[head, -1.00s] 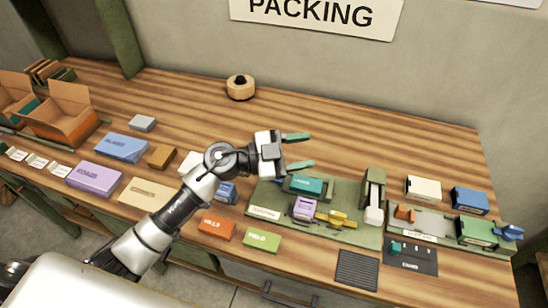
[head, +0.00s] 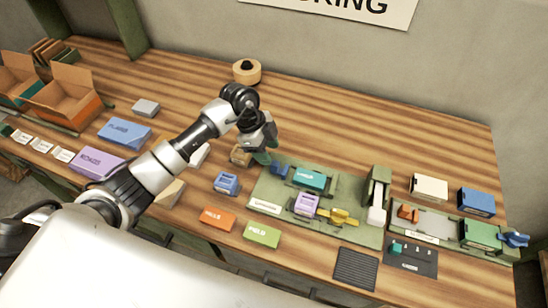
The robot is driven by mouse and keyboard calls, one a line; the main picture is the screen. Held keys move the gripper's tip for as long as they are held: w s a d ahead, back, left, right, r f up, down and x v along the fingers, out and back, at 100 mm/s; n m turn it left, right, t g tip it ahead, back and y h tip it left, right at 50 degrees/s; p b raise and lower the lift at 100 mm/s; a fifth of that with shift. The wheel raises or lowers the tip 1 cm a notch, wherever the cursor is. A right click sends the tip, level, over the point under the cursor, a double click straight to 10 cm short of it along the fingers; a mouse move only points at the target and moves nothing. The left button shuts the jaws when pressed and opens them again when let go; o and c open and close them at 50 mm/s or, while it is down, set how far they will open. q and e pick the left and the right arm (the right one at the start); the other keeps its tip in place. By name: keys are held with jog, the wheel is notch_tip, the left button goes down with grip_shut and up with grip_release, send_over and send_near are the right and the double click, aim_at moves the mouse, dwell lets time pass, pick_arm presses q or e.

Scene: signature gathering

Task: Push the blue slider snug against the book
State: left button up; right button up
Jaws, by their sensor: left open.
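The blue slider (head: 280,168) sits at the back left of the green fixture (head: 264,192), left of the teal book (head: 310,178). I cannot tell whether a small gap separates them. A purple slider (head: 306,204) and a yellow slider (head: 339,217) are in front of the book. My left gripper (head: 264,157) is open and points down just left of the blue slider. Its green fingertips are close to the slider, but contact cannot be told. My right gripper is not in view.
A second fixture on the right holds a green book (head: 480,234), an orange slider (head: 408,214) and a blue knob (head: 514,239).

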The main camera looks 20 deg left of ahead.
aim_at(275, 163)
pick_arm(q)
jog(key=x, duration=0.5)
jog(key=shift+p, duration=0.3)
grip_shut()
